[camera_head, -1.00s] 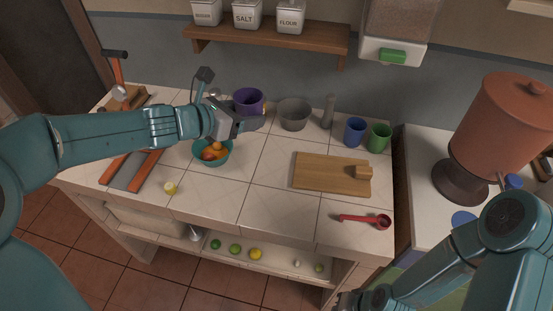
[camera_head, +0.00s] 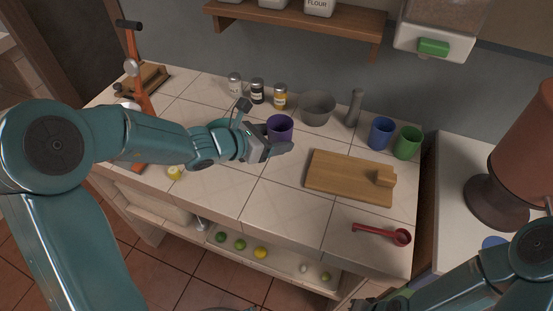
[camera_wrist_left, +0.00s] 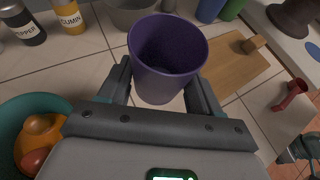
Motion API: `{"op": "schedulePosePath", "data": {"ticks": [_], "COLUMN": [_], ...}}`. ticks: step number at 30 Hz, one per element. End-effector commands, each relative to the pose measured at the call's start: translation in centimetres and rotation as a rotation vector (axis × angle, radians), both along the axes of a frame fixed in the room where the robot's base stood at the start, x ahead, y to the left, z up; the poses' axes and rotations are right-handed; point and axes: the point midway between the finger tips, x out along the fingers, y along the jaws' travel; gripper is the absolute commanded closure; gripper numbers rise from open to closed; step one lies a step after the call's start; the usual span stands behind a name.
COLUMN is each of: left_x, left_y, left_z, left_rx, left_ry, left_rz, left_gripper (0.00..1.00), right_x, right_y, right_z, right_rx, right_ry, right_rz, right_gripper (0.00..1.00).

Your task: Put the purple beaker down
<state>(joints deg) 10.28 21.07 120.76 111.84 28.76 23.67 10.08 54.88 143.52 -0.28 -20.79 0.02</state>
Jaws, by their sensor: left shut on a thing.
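The purple beaker (camera_head: 281,125) is upright between the fingers of my left gripper (camera_head: 272,151), which is shut on it. In the left wrist view the beaker (camera_wrist_left: 167,62) stands between the two fingers (camera_wrist_left: 160,92), its open top facing up and its inside looking empty. Whether its base touches the tiled counter (camera_head: 258,196) is hard to tell. In the head view the gripper hides the beaker's lower part. My right arm shows at the lower right of the head view, but its gripper fingers cannot be made out.
A grey bowl (camera_head: 318,106) stands behind the beaker, near spice jars (camera_head: 280,97). A teal bowl of fruit (camera_wrist_left: 22,120) is left of the gripper. A cutting board (camera_head: 335,180), blue cup (camera_head: 381,133) and green cup (camera_head: 407,143) are to the right. The front middle tiles are clear.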

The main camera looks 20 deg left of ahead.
Motion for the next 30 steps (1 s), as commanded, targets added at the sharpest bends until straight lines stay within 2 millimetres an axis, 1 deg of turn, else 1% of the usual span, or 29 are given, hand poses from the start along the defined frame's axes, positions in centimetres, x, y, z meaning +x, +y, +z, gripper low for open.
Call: {"op": "schedulePosePath", "data": {"ticks": [1,5,9,12,15,21,27,28,29,30], "left_x": [0.0,0.1,0.2,0.3,0.4,0.4,0.4,0.4,0.4,0.4], "left_y": [0.0,-0.1,-0.2,-0.3,-0.3,-0.3,-0.3,-0.3,-0.3,-0.3], "left_z": [-1.0,-1.9,-4.2,-5.6,-6.1,-6.0,-6.5,-6.4,-6.3,-6.3], "left_rx": [-0.002,0.0,-0.001,-0.001,0.001,0.001,0.001,0.001,0.002,0.002], "left_ry": [0.002,0.0,0.003,0.002,-0.002,-0.003,-0.003,-0.003,-0.002,-0.002], "left_rz": [0.001,0.0,0.0,0.0,-0.001,-0.001,-0.001,-0.001,-0.001,-0.001], "left_gripper": [0.82,0.82,0.82,0.82,0.82,0.82,0.82,0.27,0.17,0.11], "right_x": [0.0,0.0,0.0,0.0,0.0,0.0,0.0,0.0,0.0,0.0], "right_y": [0.0,0.0,0.0,0.0,0.0,0.0,0.0,0.0,0.0,0.0], "right_z": [-0.4,-0.4,-0.8,-1.0,-1.0,-1.0,-1.6,-1.5,-1.4,-1.4], "right_rx": [0.0,0.0,0.0,0.0,0.0,0.0,0.0,0.0,0.0,0.0], "right_ry": [0.0,-0.001,-0.001,-0.001,-0.001,-0.001,-0.001,0.0,0.0,-0.001], "right_rz": [0.0,0.0,0.0,0.0,0.0,0.0,0.0,0.0,0.0,0.0], "right_gripper": [1.0,1.0,1.0,1.0,1.0,1.0,1.0,1.0,1.0,1.0]}}
